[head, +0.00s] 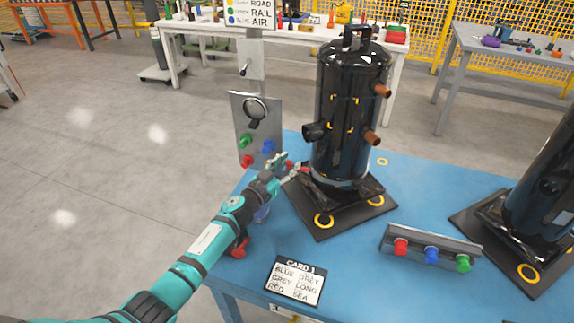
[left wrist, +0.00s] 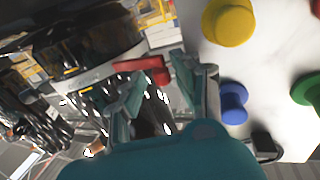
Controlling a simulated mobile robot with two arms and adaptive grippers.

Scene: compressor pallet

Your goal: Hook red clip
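The red clip (left wrist: 145,70) shows in the left wrist view between the two fingertips of my left gripper (left wrist: 155,72), which look closed on its thicker end. In the head view, my left gripper (head: 288,172) is beside the lower left of the upright black compressor (head: 348,115), with a bit of red at its tip. The compressor stands on a dark base (head: 320,222) with yellow rings, and a pale band runs around its foot. Whether the clip touches the compressor is not clear. My right gripper is not in view.
A grey upright panel (head: 243,112) with coloured knobs stands behind my left gripper. On the blue table (head: 350,265) are a card (head: 295,281), a rail with red, blue and green knobs (head: 431,251), and a second black compressor (head: 545,185) at right.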

